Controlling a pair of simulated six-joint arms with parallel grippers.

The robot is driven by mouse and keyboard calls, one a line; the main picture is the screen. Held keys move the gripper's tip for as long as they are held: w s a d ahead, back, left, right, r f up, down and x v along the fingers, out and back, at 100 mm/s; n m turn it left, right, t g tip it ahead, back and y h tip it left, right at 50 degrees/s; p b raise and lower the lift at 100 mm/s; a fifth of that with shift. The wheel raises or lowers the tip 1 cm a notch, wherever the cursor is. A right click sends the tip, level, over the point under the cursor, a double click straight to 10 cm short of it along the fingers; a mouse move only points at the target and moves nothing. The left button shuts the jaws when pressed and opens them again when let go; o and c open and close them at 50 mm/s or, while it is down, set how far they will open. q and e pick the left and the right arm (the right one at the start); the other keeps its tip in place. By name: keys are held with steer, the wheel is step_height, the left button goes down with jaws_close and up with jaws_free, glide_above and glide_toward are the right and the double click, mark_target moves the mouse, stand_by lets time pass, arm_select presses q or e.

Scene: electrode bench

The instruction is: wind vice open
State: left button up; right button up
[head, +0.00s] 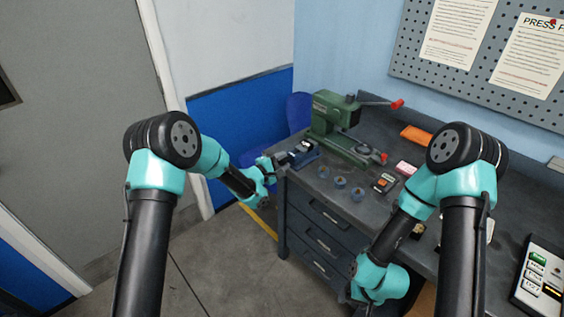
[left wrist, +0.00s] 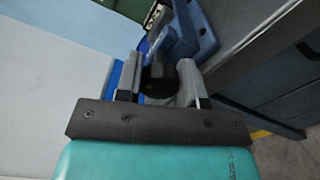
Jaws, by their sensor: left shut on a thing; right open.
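The blue vice (head: 304,153) sits at the left end of the dark workbench. It also shows in the left wrist view (left wrist: 203,38), close beyond the fingers. My left gripper (head: 279,160) is at the vice's near-left side, over the bench edge. In the left wrist view my left gripper (left wrist: 161,88) is shut on the dark round end of the vice handle (left wrist: 160,76), which lies between the two fingers. My right gripper (head: 357,298) hangs low in front of the bench drawers, away from the vice; its fingers are small and partly hidden.
A green press (head: 331,115) with a red-tipped lever stands behind the vice. Several small blue round pieces (head: 340,182) and a dark device (head: 384,182) lie on the bench (head: 305,185). An orange block (head: 416,134) lies farther back. A control box (head: 540,275) is at the right.

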arm_select(q)
steer(key=o, duration=0.9)
steer(key=v, duration=1.7)
steer(key=shift+s+a, duration=0.15)
steer(key=shift+f, duration=0.15)
steer(key=s+a+f+m+g+y, duration=0.25)
steer(key=s+f+y, duration=0.2)
steer(key=f, duration=0.35)
steer(key=s+a+f+m+g+y, duration=0.2)
steer(key=s+a+f+m+y, duration=0.15)
steer(key=s+f, duration=0.4)
steer(key=s+a+f+m+g, duration=0.1)
steer(key=s+f+g, duration=0.1)
steer(key=s, duration=0.3)
steer(key=s+a+f+m+g+y, duration=0.1)
steer(key=s+f+m+g, duration=0.1)
steer(key=s, duration=0.3)
steer(key=s+a+f+m+g, duration=0.1)
steer(key=s+f+g, duration=0.2)
steer(key=s, duration=0.3)
steer(key=shift+a+f+m, duration=0.25)
steer(key=shift+f+m, duration=0.05)
steer(key=shift+m, duration=0.1)
